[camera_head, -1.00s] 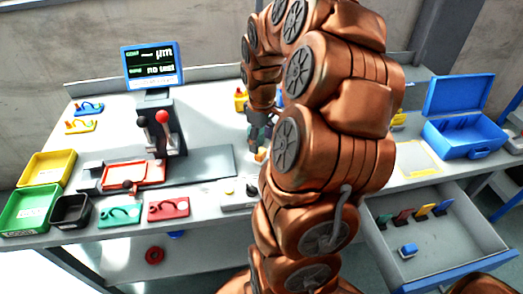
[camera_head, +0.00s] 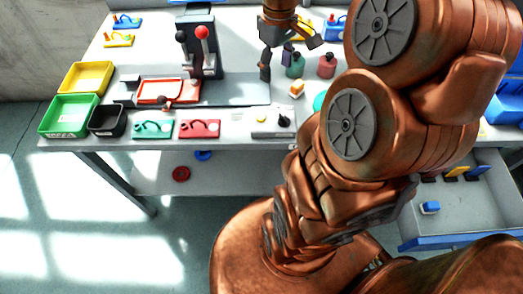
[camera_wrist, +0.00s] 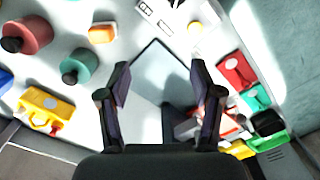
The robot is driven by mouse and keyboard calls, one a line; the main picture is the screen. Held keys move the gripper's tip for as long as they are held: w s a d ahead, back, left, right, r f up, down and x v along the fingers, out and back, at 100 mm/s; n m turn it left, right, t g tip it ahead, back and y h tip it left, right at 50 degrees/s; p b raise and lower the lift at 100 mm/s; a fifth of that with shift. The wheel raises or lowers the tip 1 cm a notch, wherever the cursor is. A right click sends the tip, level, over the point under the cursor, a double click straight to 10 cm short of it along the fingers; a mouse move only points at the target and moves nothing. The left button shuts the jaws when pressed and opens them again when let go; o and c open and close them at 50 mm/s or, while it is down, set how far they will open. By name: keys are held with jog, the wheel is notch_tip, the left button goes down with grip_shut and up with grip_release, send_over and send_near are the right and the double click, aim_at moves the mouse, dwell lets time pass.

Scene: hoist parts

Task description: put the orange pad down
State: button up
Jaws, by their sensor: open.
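The orange pad (camera_head: 297,88), a small block with an orange top and a pale side, rests on the grey bench top, right of the grey plate. It also shows in the wrist view (camera_wrist: 102,33), at upper left. My gripper (camera_head: 290,58) is open and empty, apart from the pad and above the bench. In the wrist view my gripper (camera_wrist: 161,82) has its two fingers spread over bare plate, with the pad outside them to the left.
A grey block with a black knob (camera_head: 284,120) is in front. The red-handled press (camera_head: 202,45) and a red tray (camera_head: 163,91) are to the left. An open drawer (camera_head: 455,210) juts out at right.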

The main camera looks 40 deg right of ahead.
jog(key=s+a+f+m, duration=0.1)
jog(key=s+a+f, duration=0.1)
jog(key=s+a, duration=0.6)
jog(key=s+a+f+g, duration=0.1)
jog(key=s+a, duration=0.7)
jog(key=a, duration=0.1)
jog(key=shift+s+a+f+m, duration=0.15)
jog(key=shift+a+f+m, duration=0.2)
jog(key=shift+m, duration=0.05)
notch_tip(320, 180, up, 6)
jog(key=p, duration=0.6)
jog(key=shift+r, duration=0.25)
